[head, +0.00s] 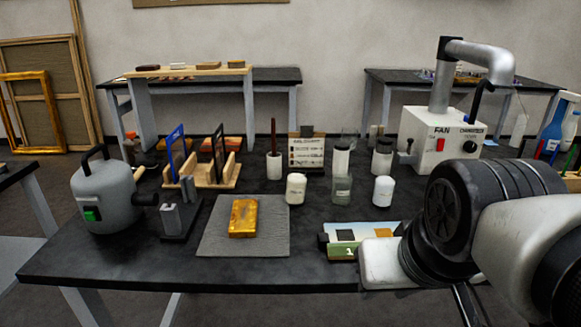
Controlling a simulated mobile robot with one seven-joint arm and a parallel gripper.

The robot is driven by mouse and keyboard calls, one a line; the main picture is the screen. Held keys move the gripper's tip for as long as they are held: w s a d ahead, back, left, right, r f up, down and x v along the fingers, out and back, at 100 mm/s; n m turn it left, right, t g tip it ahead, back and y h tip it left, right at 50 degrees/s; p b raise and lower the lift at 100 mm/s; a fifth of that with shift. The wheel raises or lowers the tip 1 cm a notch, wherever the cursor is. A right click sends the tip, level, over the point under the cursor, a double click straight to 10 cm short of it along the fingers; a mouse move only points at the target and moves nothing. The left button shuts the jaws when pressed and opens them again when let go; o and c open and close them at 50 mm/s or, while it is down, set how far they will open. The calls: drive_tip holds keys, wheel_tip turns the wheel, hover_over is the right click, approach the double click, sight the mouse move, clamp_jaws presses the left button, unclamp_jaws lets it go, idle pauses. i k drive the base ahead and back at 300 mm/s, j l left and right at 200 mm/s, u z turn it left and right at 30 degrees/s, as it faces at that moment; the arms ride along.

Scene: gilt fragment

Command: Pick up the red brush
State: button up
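A brush-like handle, dark reddish (273,134), stands upright in a small white cup (274,166) at the back middle of the dark table. Its lower end is hidden in the cup. Another thin red upright item (540,149) shows at the far right beside a blue bottle; it is too small to tell whether it is a brush. My arm fills the right foreground, and I cannot make out my gripper's fingers.
The dark table (100,268) bears a grey pot-like device (103,197), a gold block (243,217) on a grey mat (212,243), a wooden rack (205,184), several jars and a white FAN box (422,135). The front left of the table is clear.

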sight(539, 150)
drive_tip(key=i+l+z, duration=0.2)
drive_tip(key=l+z, duration=0.15)
drive_tip(key=i+l+z, duration=0.3)
drive_tip(key=l, duration=0.15)
drive_tip(key=i+l+z, duration=0.2)
drive_tip(key=l+z, duration=0.15)
